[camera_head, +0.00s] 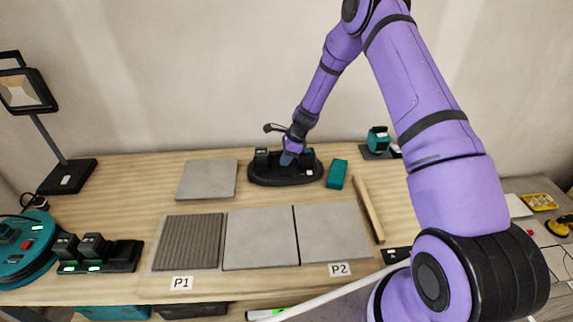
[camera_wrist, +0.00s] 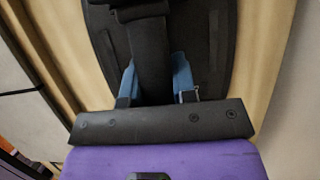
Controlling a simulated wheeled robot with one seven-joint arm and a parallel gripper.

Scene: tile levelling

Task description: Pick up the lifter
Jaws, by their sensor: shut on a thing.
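The lifter (camera_head: 262,157) is a dark device at the back middle of the bench, on or part of a black oval base (camera_head: 285,180). My gripper (camera_head: 290,156) reaches down onto it from above and hides its middle. In the wrist view my gripper (camera_wrist: 155,80) has its blue fingers on both sides of the lifter's black handle (camera_wrist: 150,45), shut on it. The dark oval shape lies behind the handle there. I cannot tell whether the lifter is clear of the bench.
A loose grey tile (camera_head: 207,180) lies left of the lifter, and a teal block (camera_head: 337,174) stands close on its right. A ribbed panel (camera_head: 188,242) and two grey tiles lie in front. A wooden strip (camera_head: 369,209) lies at right; a lamp (camera_head: 65,176) stands at left.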

